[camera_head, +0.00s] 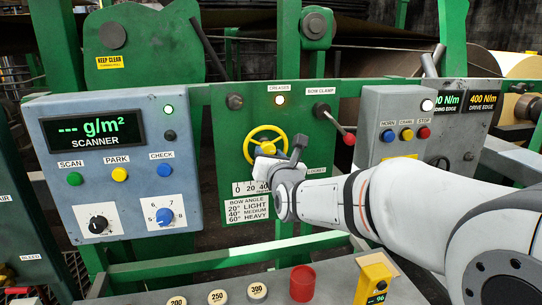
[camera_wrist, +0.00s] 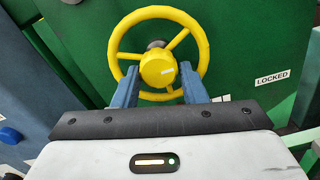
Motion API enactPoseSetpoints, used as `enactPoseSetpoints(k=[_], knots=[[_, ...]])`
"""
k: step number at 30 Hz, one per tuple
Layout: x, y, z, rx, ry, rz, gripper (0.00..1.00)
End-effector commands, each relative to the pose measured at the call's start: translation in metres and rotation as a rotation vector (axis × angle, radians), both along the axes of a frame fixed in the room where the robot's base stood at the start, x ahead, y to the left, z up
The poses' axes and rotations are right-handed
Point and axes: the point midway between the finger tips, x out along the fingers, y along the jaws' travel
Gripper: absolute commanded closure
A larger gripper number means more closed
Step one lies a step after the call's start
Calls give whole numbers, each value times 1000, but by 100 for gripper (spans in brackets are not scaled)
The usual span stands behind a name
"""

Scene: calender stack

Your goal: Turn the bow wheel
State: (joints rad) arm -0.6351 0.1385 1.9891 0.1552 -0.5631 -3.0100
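The bow wheel (camera_head: 265,127) is a yellow spoked handwheel on a green panel in the middle of the head view. In the wrist view, the wheel (camera_wrist: 203,45) fills the upper middle, with its round yellow hub (camera_wrist: 158,68) facing me. My gripper (camera_head: 283,149) is at the wheel's lower right in the head view and hides part of it. In the wrist view, my gripper (camera_wrist: 158,72) is open, with one blue-grey finger on each side of the hub. Green shows between each finger and the hub. Whether the fingers touch the rim or spokes I cannot tell.
Below the wheel is a bow angle scale (camera_head: 250,187) with a label plate (camera_head: 250,208). A scanner box (camera_head: 115,165) stands left. A grey button box (camera_head: 400,125) stands right, beside the bow clamp lever (camera_head: 335,120). A "LOCKED" label (camera_wrist: 272,79) is right of the wheel.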

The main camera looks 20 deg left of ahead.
Motion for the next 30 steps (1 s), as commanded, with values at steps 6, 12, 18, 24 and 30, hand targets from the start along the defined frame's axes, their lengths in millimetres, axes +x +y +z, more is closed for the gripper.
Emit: enactPoseSetpoints(k=[6,12,18,24,30], knots=[[0,0,0,1,1,-1,81],[0,-2,-1,2,3,-3,87],[0,0,-2,39,27,-5,87],[0,1,-3,136,86,-5,87],[-1,1,-3,286,176,-4,87]])
